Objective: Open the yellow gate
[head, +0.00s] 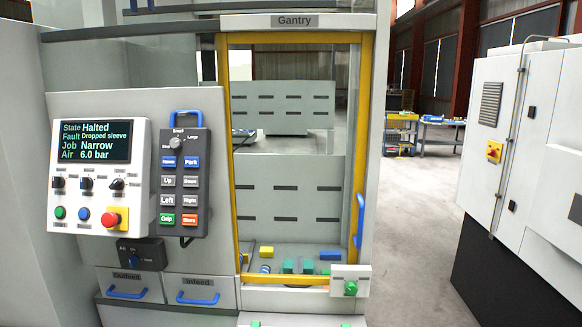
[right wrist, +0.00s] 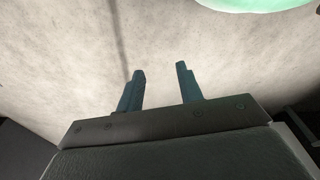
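The yellow gate (head: 364,130) is a tall yellow frame around a clear opening under the "Gantry" sign, and it appears closed. A blue vertical handle (head: 360,220) is on its right side. A pale box with a green knob (head: 350,288) sits at its lower right corner. My right gripper (right wrist: 160,70) shows in the right wrist view with its two teal fingers apart and nothing between them. Pale floor is behind them. Neither gripper can be made out in the head view, and the gate does not show in the right wrist view.
Left of the gate are a control panel (head: 100,178) reading "Halted" and "Dropped sleeve", a button pendant (head: 180,182), and the Outfeed (head: 128,285) and Infeed (head: 198,290) drawers. Coloured blocks lie inside. Open floor (head: 412,230) separates the gate from a white cabinet (head: 535,150).

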